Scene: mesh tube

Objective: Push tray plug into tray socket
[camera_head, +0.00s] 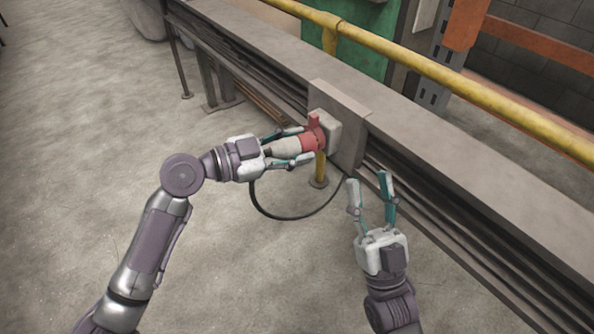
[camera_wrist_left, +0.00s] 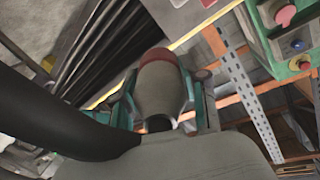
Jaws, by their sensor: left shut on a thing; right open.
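The tray plug (camera_head: 287,147) has a light grey body and a red front end, with a black cable at its rear. My left gripper (camera_head: 300,146) is shut on the plug's grey body, and the left wrist view shows the plug (camera_wrist_left: 160,92) between its fingers. The tray socket (camera_head: 322,131) is a light box with a red part, mounted on a grey plate on the cable tray's side. My right gripper (camera_head: 371,188) is open and empty, right of and nearer than the socket.
The long grey cable tray (camera_head: 250,50) runs from upper left to lower right, with a yellow rail (camera_head: 440,70) above and behind it. The plug's black cable (camera_head: 275,215) hangs in a loop towards the floor. The concrete floor at left is clear.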

